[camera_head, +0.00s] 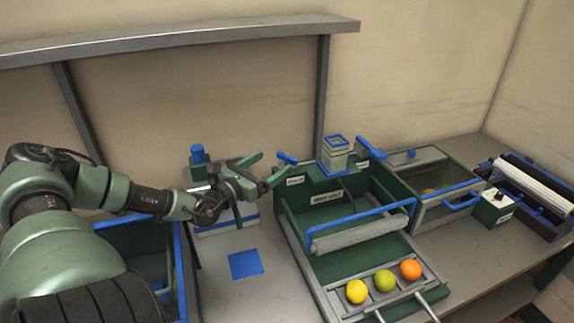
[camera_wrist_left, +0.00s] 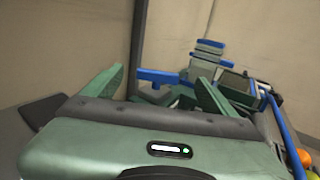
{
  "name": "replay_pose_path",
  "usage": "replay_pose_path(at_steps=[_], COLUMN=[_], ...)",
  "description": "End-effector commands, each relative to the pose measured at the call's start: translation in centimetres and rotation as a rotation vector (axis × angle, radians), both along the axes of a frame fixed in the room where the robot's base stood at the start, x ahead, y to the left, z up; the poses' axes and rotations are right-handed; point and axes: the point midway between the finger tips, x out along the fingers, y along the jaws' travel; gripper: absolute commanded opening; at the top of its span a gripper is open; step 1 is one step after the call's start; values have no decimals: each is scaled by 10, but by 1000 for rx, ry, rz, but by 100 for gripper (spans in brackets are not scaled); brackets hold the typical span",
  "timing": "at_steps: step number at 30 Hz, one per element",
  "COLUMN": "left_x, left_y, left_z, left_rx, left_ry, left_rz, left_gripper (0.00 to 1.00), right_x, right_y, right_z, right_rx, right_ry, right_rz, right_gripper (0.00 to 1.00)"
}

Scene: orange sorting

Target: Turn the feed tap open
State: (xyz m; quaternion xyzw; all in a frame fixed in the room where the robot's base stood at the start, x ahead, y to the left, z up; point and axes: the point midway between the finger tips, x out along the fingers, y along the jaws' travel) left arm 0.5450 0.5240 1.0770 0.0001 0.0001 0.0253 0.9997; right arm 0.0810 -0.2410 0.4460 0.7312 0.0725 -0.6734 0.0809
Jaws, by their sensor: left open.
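A blue lever handle (camera_head: 287,158), which looks like the feed tap, sits at the back left corner of the green sorting machine (camera_head: 283,211). A small white label (camera_head: 295,181) is below it, too small to read surely. My left gripper (camera_head: 272,165) is open and empty, its fingertips just left of the lever. In the left wrist view the blue lever (camera_wrist_left: 158,76) shows between and beyond the fingers of the left gripper (camera_wrist_left: 160,82). Whether a finger touches it I cannot tell. A second blue lever (camera_head: 370,147) is at the machine's back right. My right gripper is not in view.
A yellow fruit (camera_head: 357,291), a green one (camera_head: 384,280) and an orange (camera_head: 410,269) lie in the front tray. A blue-topped box (camera_head: 197,154) stands behind my left arm. A glass-fronted bin (camera_head: 450,204) is at right. A blue square (camera_head: 245,263) marks clear table.

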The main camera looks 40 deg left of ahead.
Motion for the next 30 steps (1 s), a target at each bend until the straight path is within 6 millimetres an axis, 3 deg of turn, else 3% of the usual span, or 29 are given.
replay_pose_path(at_steps=[1, 8, 15, 30], left_x=[0, 5, 29, 69], left_y=[0, 1, 2, 5], left_z=[-10, -12, -13, -9], left_rx=[0, -1, -6, -3], left_ry=[0, -3, -9, -4], left_rz=[0, 3, 2, 4], left_gripper=[87, 87, 87, 87], right_x=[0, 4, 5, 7], right_y=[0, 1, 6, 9], right_z=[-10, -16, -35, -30], right_rx=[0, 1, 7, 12], right_ry=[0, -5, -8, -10], right_rz=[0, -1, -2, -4], right_gripper=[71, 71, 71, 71])
